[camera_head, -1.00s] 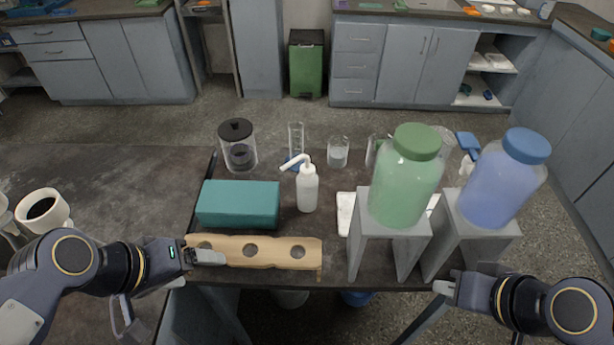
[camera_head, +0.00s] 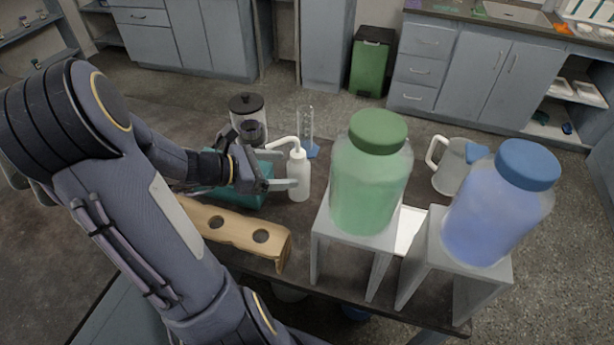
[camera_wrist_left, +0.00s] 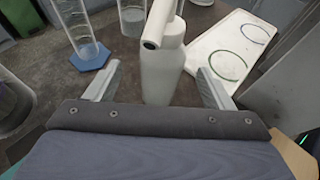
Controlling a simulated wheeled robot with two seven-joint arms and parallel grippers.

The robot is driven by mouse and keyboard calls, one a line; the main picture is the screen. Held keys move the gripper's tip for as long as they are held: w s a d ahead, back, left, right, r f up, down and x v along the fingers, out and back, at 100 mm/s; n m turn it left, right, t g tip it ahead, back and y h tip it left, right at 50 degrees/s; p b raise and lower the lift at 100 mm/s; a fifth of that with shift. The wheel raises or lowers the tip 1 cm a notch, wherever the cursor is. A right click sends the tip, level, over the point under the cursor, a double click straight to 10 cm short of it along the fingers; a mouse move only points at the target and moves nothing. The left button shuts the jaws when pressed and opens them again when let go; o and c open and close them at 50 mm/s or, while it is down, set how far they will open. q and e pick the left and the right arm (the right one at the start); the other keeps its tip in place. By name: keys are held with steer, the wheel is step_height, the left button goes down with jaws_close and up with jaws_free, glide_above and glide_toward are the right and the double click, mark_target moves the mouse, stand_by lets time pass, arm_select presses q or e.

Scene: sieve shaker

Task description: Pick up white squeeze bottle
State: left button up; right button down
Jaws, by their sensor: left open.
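The white squeeze bottle (camera_head: 299,176) stands upright on the dark table, its bent spout pointing left in the head view. My left gripper (camera_head: 280,184) is at the bottle's left side, at about the height of its body. In the left wrist view the bottle (camera_wrist_left: 161,75) stands between the two open fingers of my left gripper (camera_wrist_left: 160,90), with a gap on each side. Its lower part is hidden by the gripper body. My right gripper is not in view.
A teal box (camera_head: 245,196) and a wooden rack with holes (camera_head: 262,238) lie beside my left arm. A green jar (camera_head: 370,180) and a blue jar (camera_head: 497,212) stand on grey stands to the right. A measuring cylinder (camera_head: 308,132) and lidded jar (camera_head: 246,107) stand behind.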

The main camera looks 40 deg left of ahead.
mark_target(299, 171)
arm_select(q)
steer(key=x, duration=0.5)
steer(key=shift+d+f+b, duration=0.15)
steer(key=shift+f+b, duration=0.15)
steer(key=c, duration=0.7)
